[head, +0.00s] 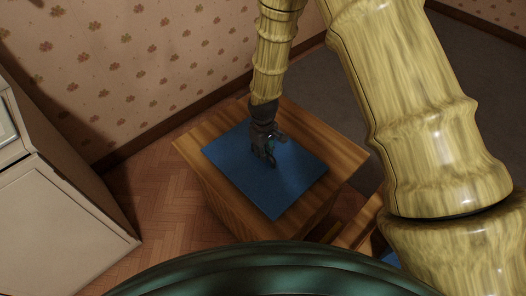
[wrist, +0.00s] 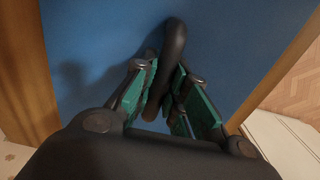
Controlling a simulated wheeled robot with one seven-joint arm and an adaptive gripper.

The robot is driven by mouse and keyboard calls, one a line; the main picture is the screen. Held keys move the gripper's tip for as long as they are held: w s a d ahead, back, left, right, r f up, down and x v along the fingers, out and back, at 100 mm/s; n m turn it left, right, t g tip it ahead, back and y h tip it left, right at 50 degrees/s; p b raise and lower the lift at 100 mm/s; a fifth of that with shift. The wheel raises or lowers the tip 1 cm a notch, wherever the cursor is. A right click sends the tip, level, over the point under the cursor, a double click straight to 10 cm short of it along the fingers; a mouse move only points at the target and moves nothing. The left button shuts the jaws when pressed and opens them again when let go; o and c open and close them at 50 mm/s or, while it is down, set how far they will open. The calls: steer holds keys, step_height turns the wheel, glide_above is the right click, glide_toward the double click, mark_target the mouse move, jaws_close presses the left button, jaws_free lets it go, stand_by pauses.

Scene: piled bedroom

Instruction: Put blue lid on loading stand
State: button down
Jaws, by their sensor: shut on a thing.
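The blue lid (head: 235,160) is a flat rectangular panel over the top of a wooden box-like stand (head: 335,150), with wood showing around its edges. In the wrist view the blue panel (wrist: 105,25) fills most of the background. My gripper (head: 270,158) reaches down over the middle of the panel. Its green-padded fingers (wrist: 170,95) are shut around a dark, thick curved bar (wrist: 173,45), which looks like the lid's handle. I cannot tell whether the panel rests flat on the wood. The handle's base is partly hidden by the fingers.
A pale cabinet (head: 70,205) stands at the left. A patterned wall (head: 130,70) is behind the stand. Another wooden piece (head: 357,232) with a bit of blue (head: 391,259) shows at the lower right, mostly hidden by my arm. Parquet floor (head: 150,200) is clear between cabinet and stand.

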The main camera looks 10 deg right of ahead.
steer(key=shift+f, duration=0.1)
steer(key=c, duration=1.4)
jaws_free()
steer(key=shift+c, duration=0.2)
step_height(320, 180, up, 12)
